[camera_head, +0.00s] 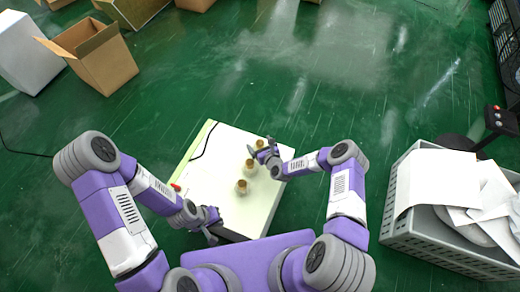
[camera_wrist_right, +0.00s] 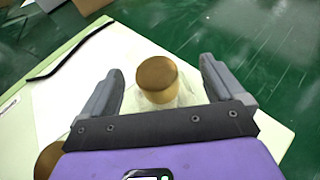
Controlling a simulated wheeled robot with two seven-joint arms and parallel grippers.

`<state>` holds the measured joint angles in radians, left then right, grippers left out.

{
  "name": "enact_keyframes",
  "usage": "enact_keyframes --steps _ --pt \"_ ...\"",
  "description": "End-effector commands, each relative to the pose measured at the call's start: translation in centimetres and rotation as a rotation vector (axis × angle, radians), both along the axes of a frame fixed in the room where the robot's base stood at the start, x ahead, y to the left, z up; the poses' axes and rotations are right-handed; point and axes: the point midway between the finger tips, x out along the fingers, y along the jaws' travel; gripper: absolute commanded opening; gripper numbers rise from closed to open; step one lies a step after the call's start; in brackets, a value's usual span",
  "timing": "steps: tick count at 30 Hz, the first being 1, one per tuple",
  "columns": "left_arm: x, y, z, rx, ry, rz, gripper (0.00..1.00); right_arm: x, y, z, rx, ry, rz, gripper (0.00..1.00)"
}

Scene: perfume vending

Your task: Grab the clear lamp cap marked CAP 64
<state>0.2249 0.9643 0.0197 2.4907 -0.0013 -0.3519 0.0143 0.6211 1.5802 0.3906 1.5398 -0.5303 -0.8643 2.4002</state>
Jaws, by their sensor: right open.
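Three small items with brown-gold round tops stand in a row on the white table (camera_head: 218,150). The far one (camera_head: 260,144) is at my right gripper (camera_head: 261,148). The middle one (camera_head: 250,172) and near one (camera_head: 241,186) stand closer to me. In the right wrist view the far item (camera_wrist_right: 156,82) has a pale, clear-looking lower part and stands between the two open fingers, with a gap on each side. Another brown top (camera_wrist_right: 48,160) is partly hidden at lower left. No CAP 64 marking is legible. My left gripper (camera_head: 209,228) is low at the table's near left edge; its jaws are unclear.
A grey crate (camera_head: 430,245) with white sheets stands on the right. Open cardboard boxes (camera_head: 100,60) lie at the back left on the green floor. A dark cable (camera_head: 203,140) runs along the table's left side.

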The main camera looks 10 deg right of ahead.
Motion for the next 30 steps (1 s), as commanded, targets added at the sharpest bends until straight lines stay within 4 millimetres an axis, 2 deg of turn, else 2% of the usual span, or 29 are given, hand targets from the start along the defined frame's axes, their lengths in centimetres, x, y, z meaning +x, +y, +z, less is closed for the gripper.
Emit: enact_keyframes --steps 3,16,28,29,30 --pt "0.0 0.0 0.0 0.0 0.0 0.0 0.0 0.0 0.0 0.0 0.0 0.0 0.0 0.94" --pt "0.0 0.0 0.0 0.0 0.0 0.0 0.0 -0.1 0.0 -0.1 0.001 0.002 0.001 0.29" --pt "0.0 0.0 0.2 0.0 0.0 0.0 0.0 -0.3 0.0 0.1 0.0 0.008 0.001 0.28" --pt "0.0 0.0 0.3 0.0 0.0 0.0 0.0 -0.3 0.0 0.3 0.001 0.009 0.001 0.21" --pt "0.0 0.0 0.5 0.0 0.0 0.0 0.0 -0.3 0.0 0.8 0.002 0.01 0.0 0.1"
